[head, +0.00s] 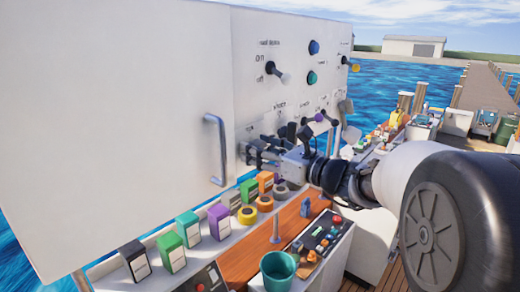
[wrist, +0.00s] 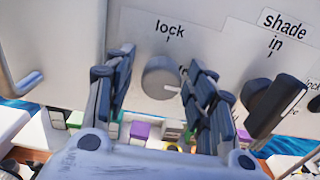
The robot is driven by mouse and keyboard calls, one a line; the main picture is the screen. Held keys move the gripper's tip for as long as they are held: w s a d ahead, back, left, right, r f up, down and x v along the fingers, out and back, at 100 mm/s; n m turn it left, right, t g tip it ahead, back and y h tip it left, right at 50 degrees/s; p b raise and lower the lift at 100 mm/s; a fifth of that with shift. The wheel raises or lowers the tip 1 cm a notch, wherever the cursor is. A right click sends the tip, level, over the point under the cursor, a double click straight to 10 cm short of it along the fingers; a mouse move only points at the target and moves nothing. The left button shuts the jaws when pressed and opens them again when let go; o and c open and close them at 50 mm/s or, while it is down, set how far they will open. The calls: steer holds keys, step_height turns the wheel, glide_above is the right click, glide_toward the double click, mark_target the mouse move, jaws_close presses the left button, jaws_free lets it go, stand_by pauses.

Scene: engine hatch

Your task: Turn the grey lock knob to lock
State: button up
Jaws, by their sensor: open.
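The grey lock knob (wrist: 161,78) is on the white panel in the wrist view, below the word "lock" and a short mark. A small pale pointer mark on the knob faces right. My gripper (wrist: 160,88) is open, with one finger on each side of the knob. A gap shows on the left of the knob; the right finger is close to it, and I cannot tell if it touches. In the head view my gripper (head: 254,152) is at the panel, right of the door handle, and hides the knob.
A black shade knob (wrist: 277,105) stands close to the right of my gripper. The hatch door handle (head: 215,150) is to the left. Coloured boxes (head: 190,228) and tape rolls (head: 247,214) sit on a shelf below. A lever switch (head: 278,73) is above.

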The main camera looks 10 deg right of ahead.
steer(key=shift+c, duration=0.4)
steer(key=c, duration=1)
steer(key=shift+f+b, duration=0.1)
steer(key=shift+b, duration=0.35)
steer(key=n+b, duration=0.3)
steer(key=b, duration=0.1)
steer(key=shift+f, duration=0.15)
steer(key=n+b, duration=0.5)
steer(key=b, duration=0.3)
steer(key=shift+d, duration=0.1)
steer(key=n+b, duration=0.5)
steer(key=b, duration=0.1)
steer(key=shift+n+b, duration=0.35)
steer(key=shift+n, duration=0.05)
steer(key=n+b, duration=0.1)
steer(key=n, duration=0.1)
steer(key=n+b, duration=0.2)
steer(key=shift+w+r+b, duration=0.1)
steer(key=shift+r+b, duration=0.2)
steer(key=shift+r, duration=0.05)
steer(key=shift+d+r, duration=0.1)
